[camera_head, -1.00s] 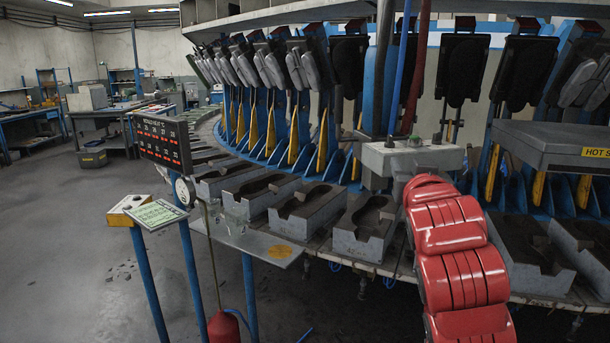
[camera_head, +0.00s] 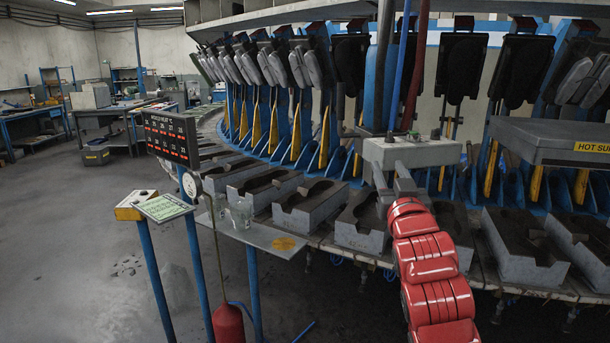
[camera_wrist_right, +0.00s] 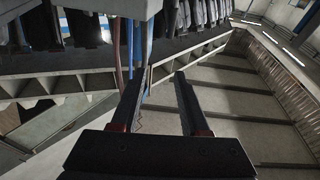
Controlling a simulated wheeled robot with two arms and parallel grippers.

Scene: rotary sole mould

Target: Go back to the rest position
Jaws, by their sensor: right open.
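My right arm, with red segments, rises from the bottom right in the head view. My right gripper (camera_head: 390,174) is at its upper end, in front of the lower part of a grey box (camera_head: 411,152) and above the ring of moulds. In the right wrist view my right gripper (camera_wrist_right: 160,76) has two dark fingers standing well apart with nothing between them. A blue hose and a red hose show behind and to the left of the fingers there. Whether the gripper touches the grey box cannot be told. My left gripper is not in view.
Grey sole moulds (camera_head: 308,207) line the curved rotary table. A sheet-metal shelf (camera_head: 255,236) and a red-digit display (camera_head: 171,138) stand at the left of my right arm. A "HOT SURFACE" cover (camera_head: 550,141) is at the right. The floor at the left is mostly clear.

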